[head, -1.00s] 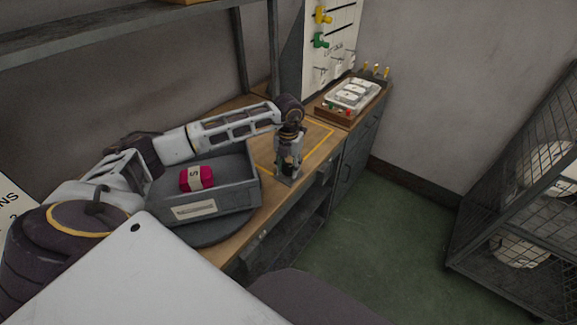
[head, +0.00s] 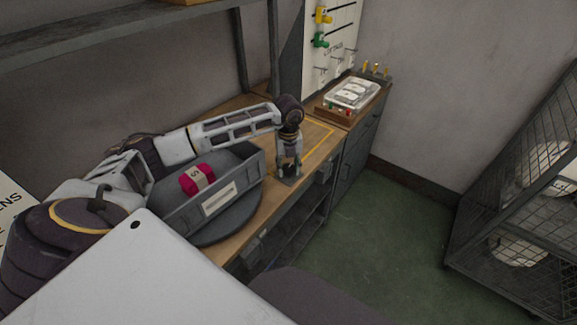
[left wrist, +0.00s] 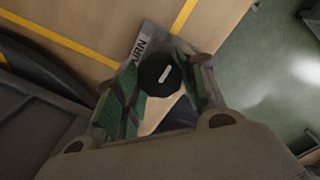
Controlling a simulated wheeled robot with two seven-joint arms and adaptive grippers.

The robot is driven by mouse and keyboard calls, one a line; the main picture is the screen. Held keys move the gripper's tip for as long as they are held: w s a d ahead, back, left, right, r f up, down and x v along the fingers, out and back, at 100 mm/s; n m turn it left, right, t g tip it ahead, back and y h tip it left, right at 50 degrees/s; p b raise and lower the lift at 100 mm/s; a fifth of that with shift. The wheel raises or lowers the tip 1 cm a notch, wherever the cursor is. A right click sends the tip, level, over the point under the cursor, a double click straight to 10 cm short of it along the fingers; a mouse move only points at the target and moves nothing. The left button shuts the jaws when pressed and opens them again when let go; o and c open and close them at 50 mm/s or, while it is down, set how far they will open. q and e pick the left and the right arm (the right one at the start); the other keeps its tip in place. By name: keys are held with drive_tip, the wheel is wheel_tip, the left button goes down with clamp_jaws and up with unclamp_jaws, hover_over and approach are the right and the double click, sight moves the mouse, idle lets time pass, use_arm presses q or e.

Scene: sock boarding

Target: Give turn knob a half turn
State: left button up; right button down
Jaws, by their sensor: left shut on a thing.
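The turn knob (left wrist: 161,75) shows in the left wrist view as a black round knob with a white line on top. It sits on a grey plate (left wrist: 148,38) with partly hidden lettering, and this plate also shows in the head view (head: 288,181) at the bench's front edge. My left gripper (head: 289,168) points down over the plate. In the left wrist view its green-padded fingers lie on either side of the knob, shut on it. In the head view the gripper hides the knob. My right gripper is not in view.
A grey tray (head: 236,182) holding a pink banded bundle (head: 197,179) stands on a round dark turntable (head: 225,232), left of my gripper. A yellow outline (head: 318,150) marks the bench behind. A wire cage (head: 525,190) stands right; the green floor between is clear.

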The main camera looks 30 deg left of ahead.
sight(289, 166)
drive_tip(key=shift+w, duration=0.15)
use_arm(q)
drive_tip(key=o, duration=1)
drive_tip(key=shift+c, duration=0.2)
drive_tip(key=shift+o, duration=0.5)
wheel_tip(289, 166, up, 12)
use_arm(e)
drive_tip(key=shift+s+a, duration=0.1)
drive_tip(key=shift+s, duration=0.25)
use_arm(q)
drive_tip(key=shift+r, duration=0.1)
